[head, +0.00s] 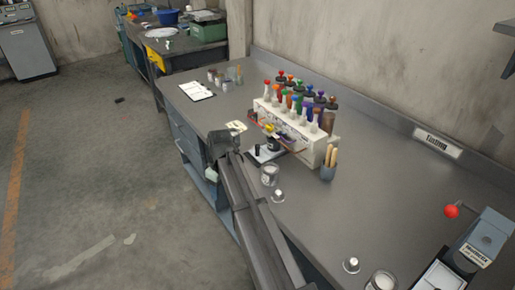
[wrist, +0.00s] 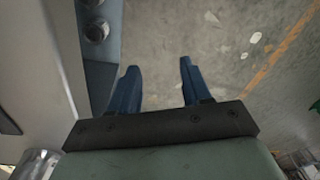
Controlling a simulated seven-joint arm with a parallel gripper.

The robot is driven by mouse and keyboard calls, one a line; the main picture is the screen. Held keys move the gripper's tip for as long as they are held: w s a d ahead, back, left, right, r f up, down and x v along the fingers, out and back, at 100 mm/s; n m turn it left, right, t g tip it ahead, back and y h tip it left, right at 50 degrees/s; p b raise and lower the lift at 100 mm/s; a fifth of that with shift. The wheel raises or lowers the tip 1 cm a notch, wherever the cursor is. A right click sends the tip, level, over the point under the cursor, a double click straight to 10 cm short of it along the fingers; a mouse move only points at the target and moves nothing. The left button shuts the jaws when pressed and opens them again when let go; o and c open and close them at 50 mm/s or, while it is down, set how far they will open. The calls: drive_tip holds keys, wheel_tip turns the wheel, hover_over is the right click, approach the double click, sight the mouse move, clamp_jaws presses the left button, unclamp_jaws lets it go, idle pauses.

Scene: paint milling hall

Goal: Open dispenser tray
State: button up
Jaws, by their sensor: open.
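The dispenser (head: 290,126) is a white-grey box on the bench, holding two rows of bottles with coloured tops. A small pale tray-like plate (head: 258,157) with a dark round item on it shows at its front; my arm partly covers that area, and I cannot tell if it is the dispenser tray or how far it is out. My gripper (head: 221,141) is at the bench's front edge, left of the dispenser and apart from it. In the wrist view my gripper (wrist: 158,68) is open, its two dark blue fingers apart with only floor visible between them.
A clipboard (head: 196,91) lies farther back. A red-knobbed machine (head: 480,240) stands at right.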

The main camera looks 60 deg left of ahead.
drive_tip(key=w+a+r+n, duration=0.2)
drive_tip(key=a+r, duration=0.2)
drive_tip(key=r, duration=0.5)
wheel_tip(320, 180, up, 11)
drive_tip(key=n+t, duration=0.1)
drive_tip(key=n, duration=0.7)
hover_over(257, 145)
wheel_tip(257, 145, down, 14)
drive_tip(key=shift+r, duration=0.15)
clamp_jaws()
